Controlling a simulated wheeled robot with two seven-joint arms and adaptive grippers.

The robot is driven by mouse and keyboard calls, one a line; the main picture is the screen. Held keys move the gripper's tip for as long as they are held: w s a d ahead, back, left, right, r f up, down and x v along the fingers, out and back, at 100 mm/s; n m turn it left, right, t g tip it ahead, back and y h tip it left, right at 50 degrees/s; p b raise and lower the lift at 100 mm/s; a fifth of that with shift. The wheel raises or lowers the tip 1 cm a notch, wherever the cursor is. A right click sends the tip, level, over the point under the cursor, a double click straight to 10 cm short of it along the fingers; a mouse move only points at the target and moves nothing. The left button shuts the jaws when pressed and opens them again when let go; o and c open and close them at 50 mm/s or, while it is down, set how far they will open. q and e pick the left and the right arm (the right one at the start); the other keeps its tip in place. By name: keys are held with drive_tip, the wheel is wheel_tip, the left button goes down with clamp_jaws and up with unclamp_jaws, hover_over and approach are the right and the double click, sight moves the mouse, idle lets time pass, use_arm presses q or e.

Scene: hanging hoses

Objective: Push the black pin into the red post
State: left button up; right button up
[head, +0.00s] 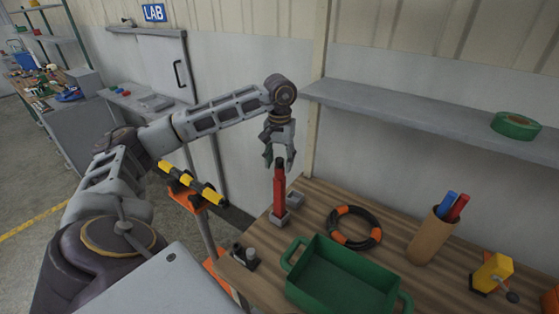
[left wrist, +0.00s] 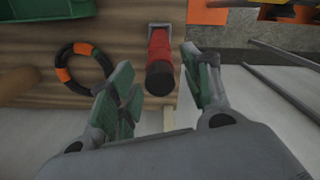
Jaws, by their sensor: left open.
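The red post (head: 279,192) stands upright in a grey base near the back left of the wooden workbench. The black pin (head: 280,163) shows as a dark round end at the post's top; how deep it sits I cannot tell. My left gripper (head: 280,157) points down over the post, its open fingers on either side of the pin. In the left wrist view, the pin (left wrist: 160,78) and red post (left wrist: 160,45) lie between the parted fingers (left wrist: 157,68), with a gap at each side. My right gripper is out of view.
A green tray (head: 293,258), a black-and-orange ring (head: 355,245) and a brown cup with markers (head: 430,238) are on the bench (head: 318,200). A grey shelf (head: 420,115) runs along the wall to the right.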

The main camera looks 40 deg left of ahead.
sight(280, 159)
use_arm(q)
wheel_tip(280, 159, up, 12)
drive_tip(key=shift+f, duration=0.15)
idle(1.2)
idle(1.5)
